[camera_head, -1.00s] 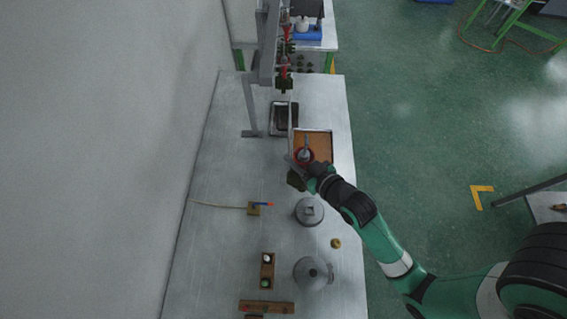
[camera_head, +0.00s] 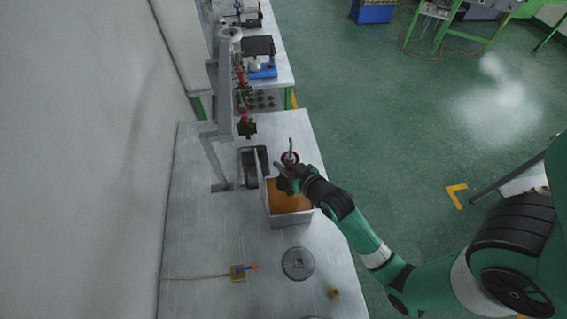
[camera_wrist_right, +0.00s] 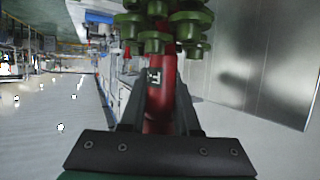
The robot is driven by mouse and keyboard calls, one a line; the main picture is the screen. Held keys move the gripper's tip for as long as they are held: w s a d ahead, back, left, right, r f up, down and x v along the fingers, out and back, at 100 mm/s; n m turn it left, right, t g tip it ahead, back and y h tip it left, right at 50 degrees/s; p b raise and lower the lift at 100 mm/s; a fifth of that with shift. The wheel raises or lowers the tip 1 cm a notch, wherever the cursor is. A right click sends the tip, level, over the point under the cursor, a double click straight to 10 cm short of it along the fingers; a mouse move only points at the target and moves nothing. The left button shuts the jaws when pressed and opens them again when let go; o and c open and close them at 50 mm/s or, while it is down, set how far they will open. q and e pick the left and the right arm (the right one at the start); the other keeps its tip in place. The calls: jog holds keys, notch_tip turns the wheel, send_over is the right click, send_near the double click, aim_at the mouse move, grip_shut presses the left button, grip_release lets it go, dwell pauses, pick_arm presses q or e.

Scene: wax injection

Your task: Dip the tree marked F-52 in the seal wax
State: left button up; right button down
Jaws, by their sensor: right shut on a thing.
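My right gripper (camera_head: 286,172) is shut on the red stem of a wax tree (camera_wrist_right: 160,95). In the head view, the tree's red cup (camera_head: 290,158) with a grey hook shows just past the gripper. In the right wrist view, green pieces ring the stem, and a dark tag (camera_wrist_right: 155,78) on it shows a white F; the rest cannot be read. The square box of orange-brown wax (camera_head: 268,212) stands under and nearer than the gripper. The tree is by its far edge; its height above the box is unclear. My left gripper is not in view.
A grey rack (camera_head: 224,95) at the left carries more red and green trees (camera_head: 245,103). A dark tray (camera_head: 243,170) lies left of the box. A round grey lid (camera_head: 298,263), a yellow fitting with hose (camera_head: 237,273) and a small brass piece (camera_head: 334,293) lie nearer.

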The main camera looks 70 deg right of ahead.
jog(key=shift+f+b, duration=0.65)
jog(key=shift+f, duration=0.2)
jog(key=shift+f+b, duration=4.55)
jog(key=shift+f, duration=1.45)
notch_tip(320, 180, up, 13)
jog(key=p, duration=1.3)
jog(key=shift+r+p, duration=0.2)
jog(key=shift+p, duration=0.2)
jog(key=shift+f, duration=0.1)
